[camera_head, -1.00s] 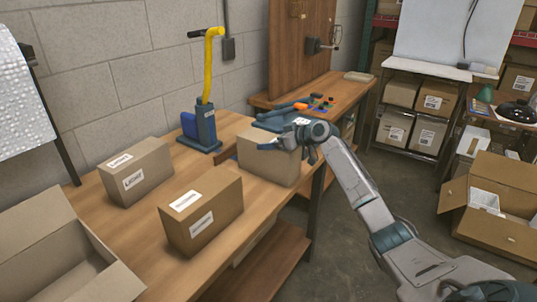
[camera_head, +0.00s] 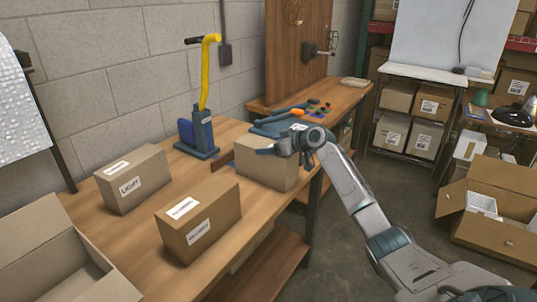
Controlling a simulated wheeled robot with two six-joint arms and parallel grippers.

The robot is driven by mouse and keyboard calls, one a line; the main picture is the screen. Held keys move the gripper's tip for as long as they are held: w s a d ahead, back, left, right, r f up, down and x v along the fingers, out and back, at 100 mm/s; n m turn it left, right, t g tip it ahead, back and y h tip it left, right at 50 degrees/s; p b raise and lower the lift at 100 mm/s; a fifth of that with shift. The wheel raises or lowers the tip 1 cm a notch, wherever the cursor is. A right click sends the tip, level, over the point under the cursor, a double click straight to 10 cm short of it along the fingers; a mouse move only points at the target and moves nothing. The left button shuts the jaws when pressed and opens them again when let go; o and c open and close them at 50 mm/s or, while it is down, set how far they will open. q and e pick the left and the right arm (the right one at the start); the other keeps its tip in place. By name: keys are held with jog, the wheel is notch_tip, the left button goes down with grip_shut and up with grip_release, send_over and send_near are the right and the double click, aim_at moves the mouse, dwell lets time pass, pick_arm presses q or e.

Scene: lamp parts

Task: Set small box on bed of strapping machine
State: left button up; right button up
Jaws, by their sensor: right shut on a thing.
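A plain tan cardboard box (camera_head: 262,172) is at the right edge of the wooden workbench. My right gripper (camera_head: 275,150) is at the upper part of this box and shut on it; its far finger is partly hidden. I cannot tell whether the box's underside touches the bench. A blue device with a yellow lever (camera_head: 204,125), which may be the strapping machine, stands upright on the bench, left of the held box and apart from it. My left gripper is not in view.
Two labelled boxes stand on the bench, one at the left (camera_head: 133,178) and one in front (camera_head: 199,222). An open carton (camera_head: 45,235) is at the lower left. Blue tools (camera_head: 278,122) lie behind the held box. Bare bench top (camera_head: 165,150) shows between the boxes and the blue device.

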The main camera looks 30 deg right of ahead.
jog(key=shift+r, duration=0.3)
